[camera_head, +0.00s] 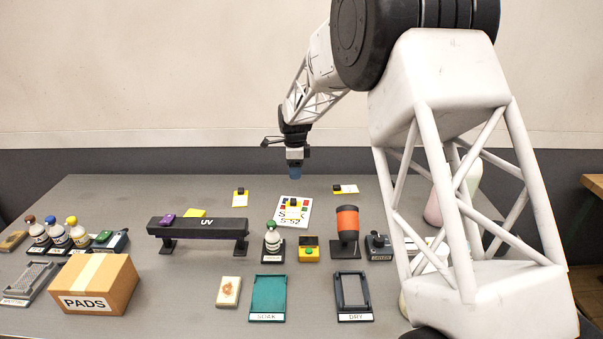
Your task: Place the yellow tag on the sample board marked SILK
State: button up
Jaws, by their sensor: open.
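A white card (304,217) with colour patches and partly hidden black lettering lies at the back middle of the table. I can read an S on it, but not the word SILK. A small yellow piece with a black block (293,204) is on or just in front of this card. Similar yellow-and-black pieces lie to its left (240,198) and right (338,189). A flat yellow piece (195,213) shows at the UV bar. I cannot tell which is the yellow tag. My gripper (295,173) is open, pointing down above the card's far edge, apparently empty.
The black UV bar (198,229), a bottle (272,239), a yellow box with a green button (309,249) and an orange-black cylinder (348,225) stand in front of the card. A PADS box (95,283) and trays marked SOAK (268,295) and DRY (352,292) are nearer.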

jog(key=shift+r, duration=0.1)
jog(key=s+d+r+n, duration=0.3)
jog(key=s+d+r, duration=0.15)
jog(key=s, duration=0.35)
jog(key=s+d+r+n+t, duration=0.1)
jog(key=s+d+r+n, duration=0.1)
jog(key=s+d+r, duration=0.35)
jog(key=s+d+r+n, duration=0.3)
jog(key=s+r, duration=0.2)
jog(key=s, duration=0.5)
jog(key=s+d+n, duration=0.2)
jog(key=s+n, duration=0.1)
jog(key=s, duration=0.8)
jog(key=s+d+f+n+t, duration=0.1)
jog(key=s+d+n, duration=0.2)
jog(key=s, duration=0.8)
jog(key=s+d+n, duration=0.2)
jog(key=s+n, duration=0.1)
jog(key=s, duration=0.8)
jog(key=shift+d+f+n+t, duration=0.3)
jog(key=shift+n, duration=0.1)
